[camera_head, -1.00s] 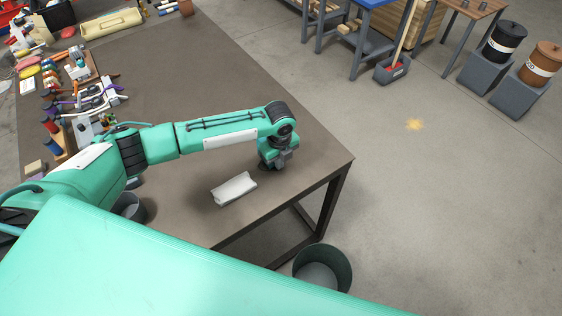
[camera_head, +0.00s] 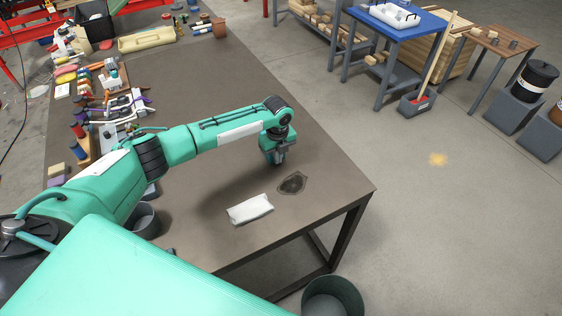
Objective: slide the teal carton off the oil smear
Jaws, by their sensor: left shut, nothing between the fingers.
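A dark oil smear (camera_head: 292,183) lies bare on the brown table (camera_head: 318,207), near its right corner. I cannot make out a teal carton apart from my own teal arm; the arm hides part of the table behind it. My left gripper (camera_head: 279,160) points down above the table, just behind and left of the smear. It is shut and holds nothing. A white folded cloth or pad (camera_head: 250,209) lies flat in front and to the left of the smear, apart from it. My right gripper is out of view.
Tools and spools (camera_head: 100,125) crowd the table's left side. A grey bin (camera_head: 332,298) stands on the floor by the near table edge. A grey cup (camera_head: 144,220) is partly behind my arm. The table right of the smear is clear up to its edge.

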